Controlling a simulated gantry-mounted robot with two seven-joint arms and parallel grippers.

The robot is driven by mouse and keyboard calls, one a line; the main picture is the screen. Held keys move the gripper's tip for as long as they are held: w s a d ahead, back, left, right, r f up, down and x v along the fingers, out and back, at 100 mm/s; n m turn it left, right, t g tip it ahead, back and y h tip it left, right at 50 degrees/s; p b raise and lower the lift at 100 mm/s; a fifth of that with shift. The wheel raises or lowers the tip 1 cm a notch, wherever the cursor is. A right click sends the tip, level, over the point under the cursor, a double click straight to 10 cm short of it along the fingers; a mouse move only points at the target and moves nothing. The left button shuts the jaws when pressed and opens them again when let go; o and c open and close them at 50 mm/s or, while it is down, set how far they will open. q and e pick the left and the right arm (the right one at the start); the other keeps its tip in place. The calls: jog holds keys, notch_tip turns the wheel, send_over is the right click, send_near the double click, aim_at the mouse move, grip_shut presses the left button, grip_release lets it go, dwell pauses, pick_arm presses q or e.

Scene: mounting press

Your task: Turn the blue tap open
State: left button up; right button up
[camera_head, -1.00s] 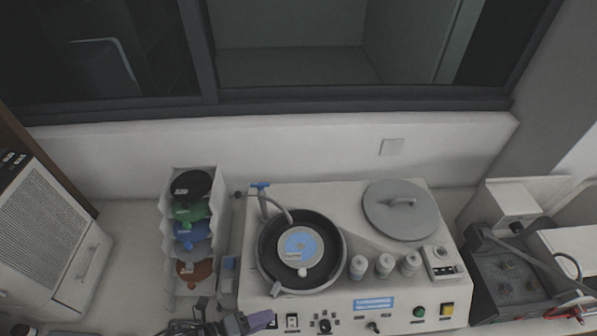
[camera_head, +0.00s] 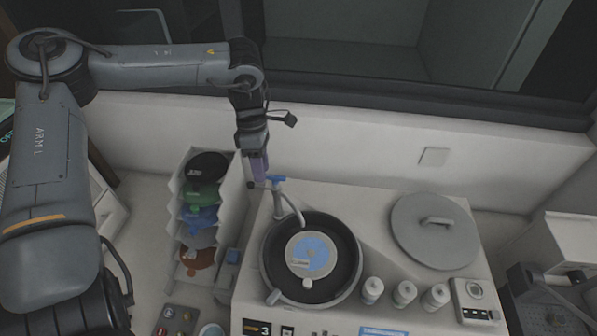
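The blue tap (camera_head: 279,180) is a small blue handle on top of a grey curved spout at the back left of the polishing machine (camera_head: 375,225). The spout bends over the round black basin, which holds a blue and white disc (camera_head: 309,252). My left gripper (camera_head: 257,184) hangs downward from above, with its purple fingers just left of the tap handle. The fingers look close to the handle, but I cannot tell whether they touch it. The finger gap is too small to judge. My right gripper is not in view.
A rack (camera_head: 232,178) of several coloured discs stands left of the machine. A grey round lid (camera_head: 434,231) lies on the machine's right, with several white bottles in front. The wall and window frame are close behind the tap.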

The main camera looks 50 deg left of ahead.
aim_at(275, 176)
pick_arm(q)
jog(key=w+r+m+y+b, duration=0.1)
jog(key=w+r+y, duration=0.25)
jog(key=r, duration=0.25)
jog(key=shift+t+h, duration=0.4)
jog(key=shift+h, duration=0.05)
notch_tip(275, 176, down, 10)
jog(key=shift+w+a+f+p, duration=0.15)
jog(key=shift+f+p, duration=0.1)
jog(key=shift+p, duration=0.35)
grip_shut()
